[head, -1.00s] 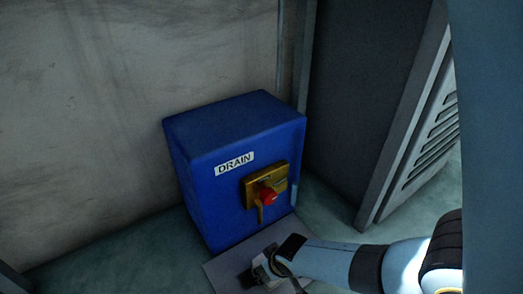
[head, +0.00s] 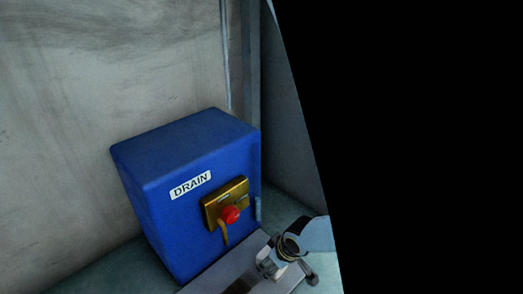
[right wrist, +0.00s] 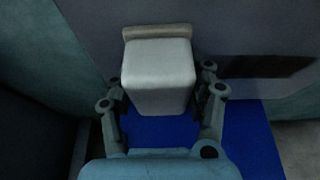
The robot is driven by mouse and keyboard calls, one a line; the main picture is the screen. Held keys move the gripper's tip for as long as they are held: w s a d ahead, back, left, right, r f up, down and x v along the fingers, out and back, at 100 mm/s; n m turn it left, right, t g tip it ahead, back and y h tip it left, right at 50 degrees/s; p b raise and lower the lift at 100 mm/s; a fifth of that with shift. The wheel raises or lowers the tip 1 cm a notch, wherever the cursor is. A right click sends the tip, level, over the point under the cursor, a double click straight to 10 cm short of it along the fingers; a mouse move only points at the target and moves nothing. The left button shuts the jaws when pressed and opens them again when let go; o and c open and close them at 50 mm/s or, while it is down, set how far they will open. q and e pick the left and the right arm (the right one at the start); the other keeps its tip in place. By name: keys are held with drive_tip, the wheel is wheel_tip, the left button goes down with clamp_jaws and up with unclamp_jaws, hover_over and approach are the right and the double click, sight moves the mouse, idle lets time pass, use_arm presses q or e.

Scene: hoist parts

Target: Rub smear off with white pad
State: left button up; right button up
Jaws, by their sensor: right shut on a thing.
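A white pad (right wrist: 158,75) with a beige edge along its top is held between the two fingers of my right gripper (right wrist: 160,92) in the right wrist view. A dark smear (right wrist: 268,67) lies on a grey panel (right wrist: 225,30), to the right of the pad and apart from it in the picture. I cannot tell whether the pad touches the panel. In the head view, my right gripper (head: 272,264) is over the grey panel (head: 222,270) in front of the blue box, and the smear (head: 238,287) shows at the bottom edge. My left gripper is out of view.
A blue box (head: 160,215) labelled DRAIN stands by the wall, with a brass plate (head: 212,212), a red knob (head: 231,214) and a small lever close to my right gripper. A black shape hides the right part of the head view.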

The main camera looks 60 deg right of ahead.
drive_tip(key=shift+s+d, duration=0.2)
drive_tip(key=shift+d, duration=0.6)
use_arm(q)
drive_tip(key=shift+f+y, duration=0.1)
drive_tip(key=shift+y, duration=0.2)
